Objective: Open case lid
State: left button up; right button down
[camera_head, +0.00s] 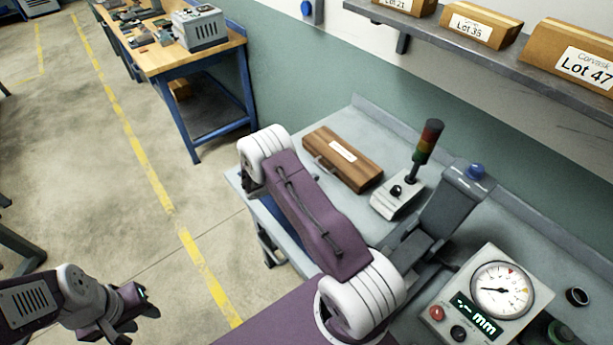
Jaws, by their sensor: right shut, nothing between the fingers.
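The wooden case (357,171) lies closed on the grey bench, with a white label on its lid and a grey handle on its front left side. My right arm reaches up across the bench front, and its elbow stands just left of the case. My right gripper does not show. My left gripper (141,325) is at the lower left, over the floor and far from the case. Its two dark fingers look apart, with nothing between them.
Right of the case stand a signal tower (427,145) on a white switch box (397,197) and a grey machine (451,208). A dial gauge box (487,300) is nearer. A shelf (480,63) with cardboard boxes hangs above. A wooden workbench (160,61) stands behind.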

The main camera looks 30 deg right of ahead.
aim_at(320, 182)
jog(key=x, duration=0.4)
jog(key=shift+d+f+p, duration=0.15)
jog(key=shift+p, duration=0.15)
pick_arm(q)
jog(key=shift+r, duration=0.45)
pick_arm(e)
jog(key=shift+d+f, duration=0.2)
jog(key=shift+d, duration=0.05)
